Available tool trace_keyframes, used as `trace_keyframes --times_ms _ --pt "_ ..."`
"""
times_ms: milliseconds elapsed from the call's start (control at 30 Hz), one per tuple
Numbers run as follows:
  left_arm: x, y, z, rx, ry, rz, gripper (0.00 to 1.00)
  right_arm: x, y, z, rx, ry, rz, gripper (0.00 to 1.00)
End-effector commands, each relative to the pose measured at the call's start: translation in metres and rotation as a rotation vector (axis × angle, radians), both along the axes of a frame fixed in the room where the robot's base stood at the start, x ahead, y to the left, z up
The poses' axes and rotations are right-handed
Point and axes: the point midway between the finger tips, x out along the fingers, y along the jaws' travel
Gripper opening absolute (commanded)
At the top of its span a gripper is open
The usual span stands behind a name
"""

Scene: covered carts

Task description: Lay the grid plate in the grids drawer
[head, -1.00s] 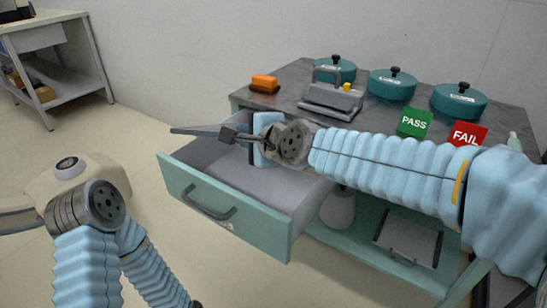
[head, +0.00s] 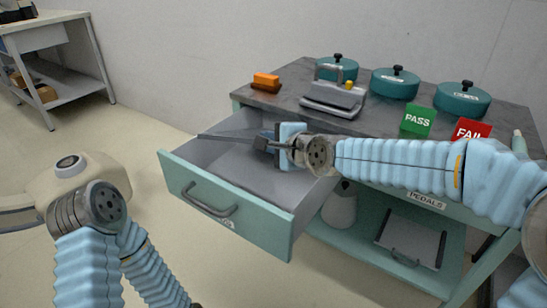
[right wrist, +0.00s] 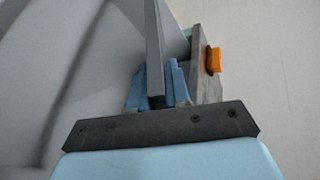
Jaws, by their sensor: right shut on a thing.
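The grid plate (head: 228,137) is a thin dark grey sheet seen almost edge-on over the back part of the open drawer. The drawer (head: 185,199) has a teal front with a grey handle, a pale grey inside and a label too small to read. My right gripper (head: 268,143) is shut on the plate's right end, over the drawer opening. In the right wrist view the plate (right wrist: 154,45) stands between the blue fingers (right wrist: 157,85). I cannot tell whether the plate touches the drawer. My left arm is at the lower left, its fingers not seen.
The cart top (head: 285,98) holds an orange block (head: 266,82), a grey device (head: 333,98), several teal lidded pots (head: 395,83), and PASS (head: 417,122) and FAIL (head: 470,130) signs. A lower shelf (head: 350,238) holds a white container (head: 339,207) and a grey tray (head: 408,243).

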Motion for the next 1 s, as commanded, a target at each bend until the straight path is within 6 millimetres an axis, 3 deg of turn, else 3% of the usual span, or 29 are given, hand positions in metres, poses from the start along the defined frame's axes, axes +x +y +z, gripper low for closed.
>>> trace_keyframes --times_ms 267,467,1000 --pt "0.000 0.000 -0.010 0.001 0.000 0.001 0.50 0.009 -0.009 -0.015 0.001 -0.002 -0.003 0.00" --pt "0.000 0.001 -0.011 0.001 0.000 0.002 0.50 0.008 -0.007 -0.040 0.001 -0.002 0.000 0.00" --pt "0.000 0.001 -0.020 0.002 0.000 0.004 0.50 0.008 -0.007 -0.048 0.001 -0.004 0.000 0.00"
